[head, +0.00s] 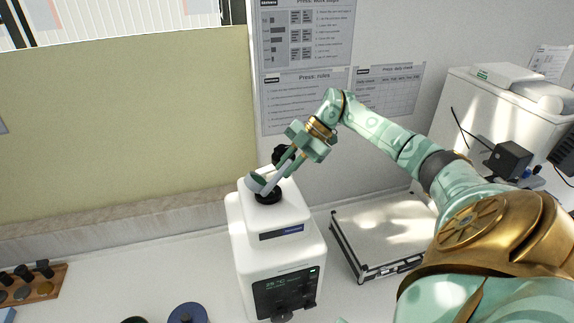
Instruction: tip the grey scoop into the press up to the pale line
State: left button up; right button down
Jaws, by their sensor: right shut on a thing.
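The white press (278,252) stands on the counter at the middle of the head view, with a dark display on its front and a round black opening (268,197) in its top. My right gripper (281,169) is shut on the grey scoop (257,184). The scoop is over the press top, with its bowl end at the opening's left edge. The scoop looks tilted, but its contents cannot be made out. The inside of the opening and the pale line are hidden from this view. My left gripper is out of view.
A black knob (283,155) rises behind the opening, close to my right gripper. A silver-edged case (385,236) lies right of the press. A wooden rack (32,286) with several dark pieces is at far left. A blue round object (187,314) sits at the front edge.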

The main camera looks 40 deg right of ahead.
jog(key=shift+s+d+f+t+y+b, duration=0.15)
jog(key=shift+d+f+t+y+b, duration=0.2)
jog(key=shift+f+y+b, duration=0.35)
dwell(1.8)
jog(key=shift+r, duration=0.2)
jog(key=r+p, duration=0.1)
jog(key=p, duration=0.1)
jog(key=shift+r+h+p, duration=0.15)
jog(key=shift+h+p, duration=0.15)
jog(key=shift+h, duration=0.1)
jog(key=shift+h+p, duration=0.4)
jog(key=shift+p, duration=0.25)
